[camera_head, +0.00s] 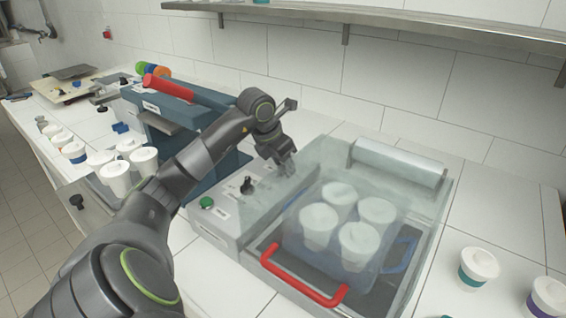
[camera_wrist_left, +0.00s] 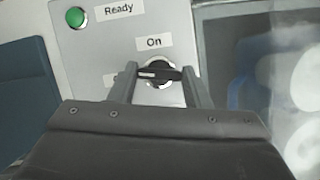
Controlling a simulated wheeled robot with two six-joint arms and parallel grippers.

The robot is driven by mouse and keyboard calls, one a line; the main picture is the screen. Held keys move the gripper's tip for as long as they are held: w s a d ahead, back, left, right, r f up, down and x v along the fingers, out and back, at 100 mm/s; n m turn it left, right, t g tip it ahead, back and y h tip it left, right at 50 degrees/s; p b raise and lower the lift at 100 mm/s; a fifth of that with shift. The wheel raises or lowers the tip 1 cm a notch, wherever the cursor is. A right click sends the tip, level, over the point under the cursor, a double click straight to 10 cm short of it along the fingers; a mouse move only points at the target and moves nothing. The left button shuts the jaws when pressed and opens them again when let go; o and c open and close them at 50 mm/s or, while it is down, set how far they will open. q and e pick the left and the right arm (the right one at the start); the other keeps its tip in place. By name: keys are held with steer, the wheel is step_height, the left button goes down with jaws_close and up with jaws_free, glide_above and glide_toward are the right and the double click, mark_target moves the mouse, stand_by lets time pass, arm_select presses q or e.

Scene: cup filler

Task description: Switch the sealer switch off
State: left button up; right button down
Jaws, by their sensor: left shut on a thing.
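The sealer switch (camera_wrist_left: 160,76) is a black rotary knob on a light grey panel, seen in the left wrist view under an "On" label. Its handle lies crosswise, with a white mark at its left end. A second label beside the left finger is mostly hidden. My left gripper (camera_head: 287,165) is over the sealer's panel (camera_head: 222,228). Its fingers (camera_wrist_left: 160,84) are shut on the knob from both sides. In the head view the fingers hide what they hold. My right gripper is not in view.
A green "Ready" lamp (camera_wrist_left: 75,17) is on the panel. Another black knob (camera_head: 247,185) stands in front of my gripper. The clear sealer lid with a red handle (camera_head: 304,282) covers several lidded cups (camera_head: 360,243). A blue machine (camera_head: 175,115) stands left; a shelf (camera_head: 420,22) hangs above.

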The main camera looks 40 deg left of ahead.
arm_select(q)
steer(key=o, duration=1)
steer(key=shift+r, duration=0.1)
steer(key=b+v, duration=0.1)
steer(key=v, duration=1.6)
steer(key=shift+s+r+b, duration=0.1)
steer(key=shift+r+b, duration=0.05)
steer(key=shift+b, duration=0.25)
